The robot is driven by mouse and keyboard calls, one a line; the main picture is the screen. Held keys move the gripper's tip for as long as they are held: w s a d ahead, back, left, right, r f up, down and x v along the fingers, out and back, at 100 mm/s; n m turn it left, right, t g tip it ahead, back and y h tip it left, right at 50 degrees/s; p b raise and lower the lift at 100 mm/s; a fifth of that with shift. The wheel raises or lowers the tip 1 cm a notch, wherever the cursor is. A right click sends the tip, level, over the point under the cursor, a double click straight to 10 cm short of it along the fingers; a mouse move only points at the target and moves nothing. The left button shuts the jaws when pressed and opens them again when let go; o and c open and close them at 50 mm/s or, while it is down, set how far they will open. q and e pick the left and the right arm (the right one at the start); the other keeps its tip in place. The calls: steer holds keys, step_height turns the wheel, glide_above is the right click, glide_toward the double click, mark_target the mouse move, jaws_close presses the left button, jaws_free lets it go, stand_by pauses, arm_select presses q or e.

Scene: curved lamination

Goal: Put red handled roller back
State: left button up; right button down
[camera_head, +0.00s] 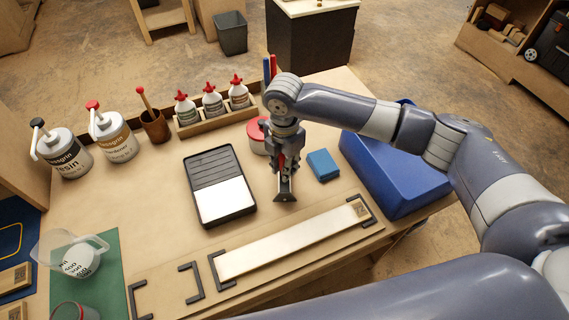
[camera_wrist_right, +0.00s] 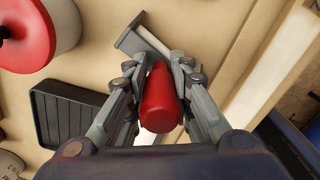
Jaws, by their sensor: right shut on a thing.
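My right gripper (camera_head: 285,165) is shut on the red handled roller. The red handle (camera_wrist_right: 160,100) sits between the two fingers in the right wrist view. The roller's grey end (camera_wrist_right: 128,36) points away from the gripper, above the tabletop. In the head view the roller (camera_head: 285,188) hangs below the fingers between the black tray and the blue block; I cannot tell whether it touches the table. The black tray (camera_head: 208,162), with a ribbed part and a white part, lies left of the gripper. It shows partly in the wrist view (camera_wrist_right: 50,113). My left gripper is not in view.
A blue block (camera_head: 323,165) and a blue bin (camera_head: 385,175) lie to the right. A red-lidded pot (camera_head: 256,135) stands close behind the gripper. Bottles in a wooden rack (camera_head: 216,120) stand at the back. A long white strip (camera_head: 290,240) lies in front.

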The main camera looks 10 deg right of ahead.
steer(key=c, duration=1.4)
jaws_free()
steer(key=shift+f, duration=0.1)
step_height(320, 180, up, 11)
steer(key=b, duration=0.2)
steer(key=shift+b, duration=0.4)
steer(key=shift+r, duration=0.65)
